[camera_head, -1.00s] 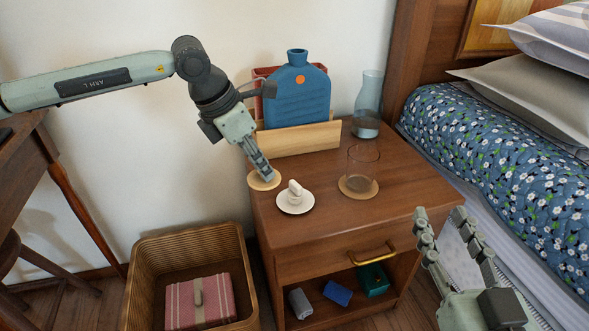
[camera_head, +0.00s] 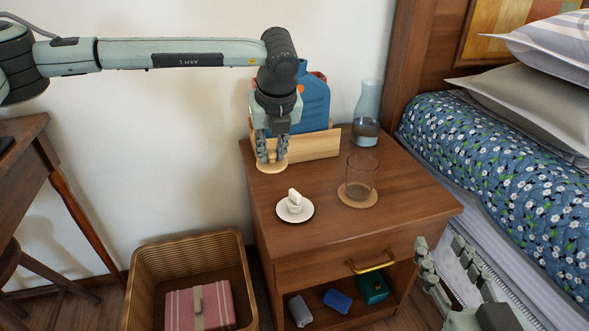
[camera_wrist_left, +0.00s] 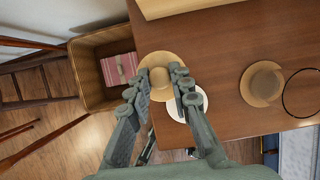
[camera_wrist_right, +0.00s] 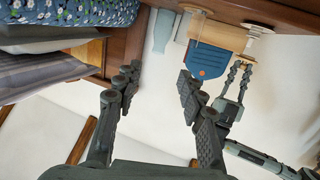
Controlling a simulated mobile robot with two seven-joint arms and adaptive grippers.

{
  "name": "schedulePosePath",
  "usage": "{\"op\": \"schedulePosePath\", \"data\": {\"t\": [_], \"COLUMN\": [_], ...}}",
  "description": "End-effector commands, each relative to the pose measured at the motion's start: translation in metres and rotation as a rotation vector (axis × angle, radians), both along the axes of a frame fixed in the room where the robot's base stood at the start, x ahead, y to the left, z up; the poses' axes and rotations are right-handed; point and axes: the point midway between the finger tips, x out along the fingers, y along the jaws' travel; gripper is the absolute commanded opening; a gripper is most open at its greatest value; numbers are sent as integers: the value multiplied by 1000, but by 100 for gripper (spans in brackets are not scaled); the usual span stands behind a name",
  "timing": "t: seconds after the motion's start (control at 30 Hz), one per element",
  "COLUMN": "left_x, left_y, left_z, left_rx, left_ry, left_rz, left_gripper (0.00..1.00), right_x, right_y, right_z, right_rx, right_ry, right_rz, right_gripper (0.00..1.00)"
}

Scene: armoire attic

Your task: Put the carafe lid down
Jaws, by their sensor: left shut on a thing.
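The carafe lid (camera_head: 273,165) is a pale wooden disc with a round knob. My left gripper (camera_head: 271,157) points down over the back left of the nightstand, its fingers shut on the lid's knob. In the left wrist view the lid (camera_wrist_left: 153,69) covers part of the nightstand's left edge. I cannot tell whether it touches the top. The glass carafe (camera_head: 367,112) stands uncovered at the back right, with some liquid in it. My right gripper (camera_head: 450,262) is open and empty, in front of the nightstand's right side; its fingers (camera_wrist_right: 152,88) are apart.
A wicker basket (camera_head: 150,270) stands left. The front right top is clear.

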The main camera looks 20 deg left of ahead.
Motion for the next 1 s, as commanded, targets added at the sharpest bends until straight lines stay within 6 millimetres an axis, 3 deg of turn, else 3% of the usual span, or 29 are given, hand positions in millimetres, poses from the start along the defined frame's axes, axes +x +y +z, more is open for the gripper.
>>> {"op": "schedulePosePath", "data": {"t": [0.2,0.4,0.57,0.8,1.0], "left_x": [46,67,69,69,69], "left_y": [-20,-28,-28,-28,-28], "left_z": [-30,-44,-54,-85,-85], "left_rx": [2,0,0,0,-1], "left_ry": [0,0,1,0,-1], "left_rz": [-1,-2,-3,-3,-3], "left_gripper": [3,3,3,3,3], "right_x": [0,2,3,3,2], "right_y": [0,0,0,2,3], "right_z": [-1,2,5,11,11], "right_rx": [-3,-1,1,12,13], "right_ry": [3,-7,-17,-44,-43], "right_rz": [-1,-1,1,5,7], "right_gripper": [40,40,40,40,40]}}
